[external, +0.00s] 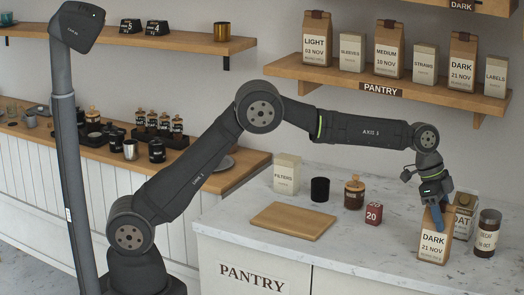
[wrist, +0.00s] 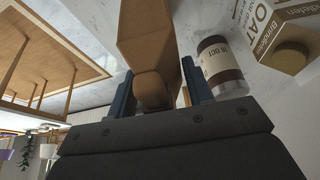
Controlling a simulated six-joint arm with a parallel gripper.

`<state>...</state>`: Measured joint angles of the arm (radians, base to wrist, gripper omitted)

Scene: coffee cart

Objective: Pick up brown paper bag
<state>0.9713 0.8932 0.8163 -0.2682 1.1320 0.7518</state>
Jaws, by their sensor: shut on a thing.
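A brown paper bag (external: 432,247) labelled "DARK 21 NOV" stands on the white counter at the right in the external view. My gripper (external: 437,208) comes down on it from above, with its fingers at the top part of the bag. In the wrist view the bag (wrist: 148,40) lies between the two blue fingers of my gripper (wrist: 155,95), which are shut on its folded top. I cannot tell whether its base touches the counter.
An oat carton (external: 464,222) and a dark-lidded jar (external: 487,235) stand close to the bag's right. A red "20" block (external: 373,213), a wooden board (external: 292,221) and a filters box (external: 287,174) are to the left. The pantry shelf (external: 300,70) with several bags hangs above.

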